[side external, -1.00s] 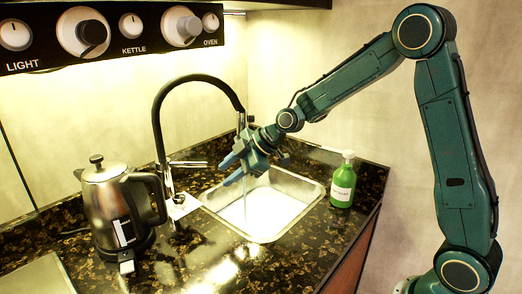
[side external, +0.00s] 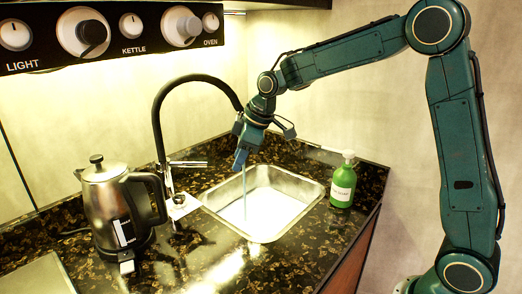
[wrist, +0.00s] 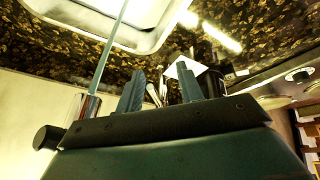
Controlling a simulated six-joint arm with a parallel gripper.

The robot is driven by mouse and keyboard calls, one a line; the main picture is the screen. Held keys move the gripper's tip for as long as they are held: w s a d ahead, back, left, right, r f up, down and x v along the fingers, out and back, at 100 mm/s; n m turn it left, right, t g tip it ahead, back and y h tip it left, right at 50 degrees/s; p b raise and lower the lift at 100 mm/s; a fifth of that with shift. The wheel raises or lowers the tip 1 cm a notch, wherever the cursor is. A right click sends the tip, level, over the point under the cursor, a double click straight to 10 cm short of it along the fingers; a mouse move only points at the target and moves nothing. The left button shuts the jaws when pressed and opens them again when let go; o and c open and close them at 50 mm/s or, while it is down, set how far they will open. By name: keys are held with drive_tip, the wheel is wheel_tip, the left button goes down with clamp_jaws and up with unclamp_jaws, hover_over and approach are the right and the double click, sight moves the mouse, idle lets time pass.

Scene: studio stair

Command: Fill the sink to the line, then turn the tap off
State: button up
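The sink (side external: 313,198) is a steel basin set in the dark counter, holding pale, bright water (side external: 262,208). I cannot make out a fill line. The black-necked tap (side external: 157,117) stands behind its left side. A thin water stream (wrist: 112,42) runs from its chrome spout (wrist: 86,107) into the sink. The tap's lever (side external: 188,163) sticks out to the right from its post. My gripper (side external: 240,167) points down beside the spout, above the sink's back edge. In the wrist view its two fingers (wrist: 161,70) are apart, with nothing held between them.
A steel kettle (side external: 110,205) stands left of the tap. A green soap bottle (side external: 342,184) stands at the sink's right edge. A panel of knobs (side external: 110,35) hangs at upper left. The counter in front of the sink (side external: 200,262) is clear.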

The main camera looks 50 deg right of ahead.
approach(201, 164)
drive_tip(key=w+a+f, duration=0.1)
drive_tip(key=w+f, duration=0.2)
drive_tip(key=f, duration=0.1)
drive_tip(key=shift+w+a+f, duration=0.2)
drive_tip(key=shift+w+f, duration=0.15)
drive_tip(key=shift+w, duration=0.15)
drive_tip(key=shift+x, duration=1.25)
drive_tip(key=shift+c, duration=0.5)
clamp_jaws()
